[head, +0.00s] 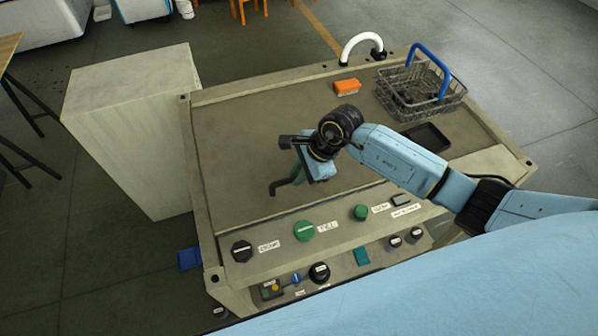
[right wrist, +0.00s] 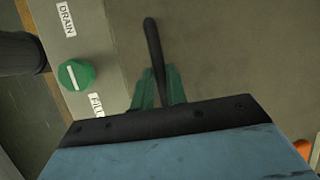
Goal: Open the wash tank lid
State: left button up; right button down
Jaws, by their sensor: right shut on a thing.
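The wash tank lid (head: 235,135) is a flat grey-brown panel within the pale rim of the tank bench. It looks level and down. A dark bar handle (head: 274,188) stands on the lid near its front edge, and it also shows in the right wrist view (right wrist: 152,45). My right gripper (head: 297,174) reaches in from the right, its green fingers (right wrist: 155,88) shut around the handle. The wrist hides part of the handle. My left gripper is in neither view.
A wire basket (head: 418,92) with a blue handle, an orange block (head: 347,87) and a black tray (head: 426,138) are at the right. A white curved spout (head: 360,42) rises at the back. Knobs, including a green one (head: 304,231), line the front panel. A pale cabinet (head: 135,125) stands left.

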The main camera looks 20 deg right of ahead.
jog(key=w+r+g, duration=0.1)
jog(key=w+r, duration=0.2)
jog(key=r, duration=0.4)
jog(key=w+r+b, duration=0.1)
jog(key=w+r, duration=0.3)
jog(key=r, duration=0.3)
jog(key=w+r+g, duration=0.1)
jog(key=w+r, duration=0.3)
jog(key=r, duration=0.4)
jog(key=shift+m+g, duration=0.3)
jog(key=shift+w+d+f, duration=0.1)
